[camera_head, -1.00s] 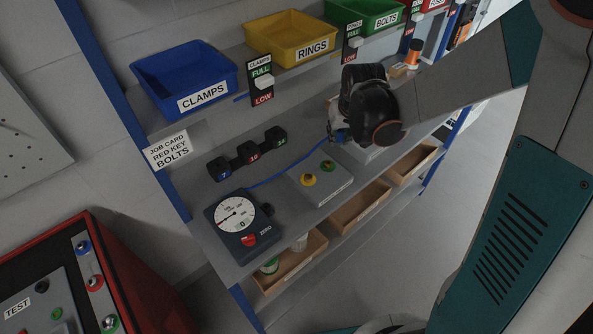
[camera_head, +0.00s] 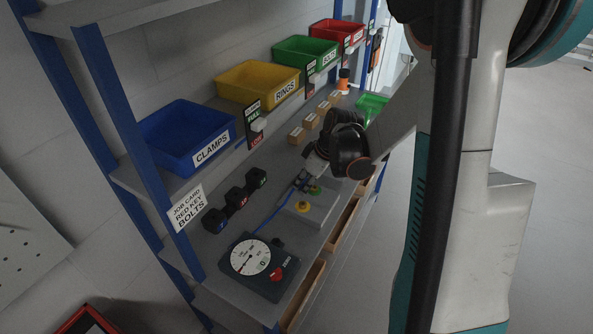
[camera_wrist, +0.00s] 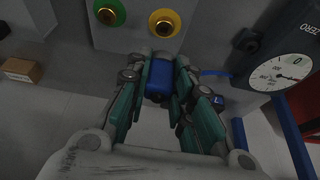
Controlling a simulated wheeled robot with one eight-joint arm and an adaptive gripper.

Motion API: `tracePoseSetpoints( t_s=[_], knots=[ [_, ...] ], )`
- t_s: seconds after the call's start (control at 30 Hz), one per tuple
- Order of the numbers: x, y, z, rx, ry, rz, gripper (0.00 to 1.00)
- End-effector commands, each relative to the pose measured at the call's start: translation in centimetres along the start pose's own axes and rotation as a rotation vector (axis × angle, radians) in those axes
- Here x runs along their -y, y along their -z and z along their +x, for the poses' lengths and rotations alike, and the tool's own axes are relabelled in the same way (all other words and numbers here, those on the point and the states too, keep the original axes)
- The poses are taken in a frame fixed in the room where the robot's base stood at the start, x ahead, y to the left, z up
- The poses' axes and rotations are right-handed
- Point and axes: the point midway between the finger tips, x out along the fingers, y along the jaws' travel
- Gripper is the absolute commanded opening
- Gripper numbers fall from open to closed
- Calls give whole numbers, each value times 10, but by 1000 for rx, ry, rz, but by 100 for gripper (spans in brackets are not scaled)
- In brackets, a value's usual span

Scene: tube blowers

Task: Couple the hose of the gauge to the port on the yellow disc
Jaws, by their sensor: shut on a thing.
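The gauge (camera_head: 250,258) is a dark box with a white dial and red button at the shelf's front left; it shows at the right in the wrist view (camera_wrist: 278,72). Its blue hose (camera_head: 268,219) runs to my gripper (camera_head: 303,183). My gripper (camera_wrist: 158,88) is shut on the hose's blue end (camera_wrist: 158,79). The yellow disc (camera_head: 303,207) with its port sits on a grey block (camera_head: 317,213). In the wrist view the yellow disc (camera_wrist: 165,23) is just beyond the fingertips, apart from the hose end. The green disc (camera_wrist: 110,12) is left of it.
Black blocks with coloured marks (camera_head: 236,198) stand left of the grey block. Several small cartons (camera_head: 296,136) and a green tray (camera_head: 372,104) lie farther back. Blue (camera_head: 185,136) and yellow (camera_head: 258,82) bins stand on the upper shelf above.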

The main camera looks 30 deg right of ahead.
Motion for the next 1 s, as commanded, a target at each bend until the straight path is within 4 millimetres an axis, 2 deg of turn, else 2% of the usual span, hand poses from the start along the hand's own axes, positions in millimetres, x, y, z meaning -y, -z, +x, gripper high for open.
tracePoseSetpoints(
  t_s=[0.27,0.7,1.0],
  knots=[
    [-1,-6,8,0,7,-17,0],
    [-1,-18,37,0,6,-15,0],
    [-1,-19,40,0,6,-15,0]
  ],
)
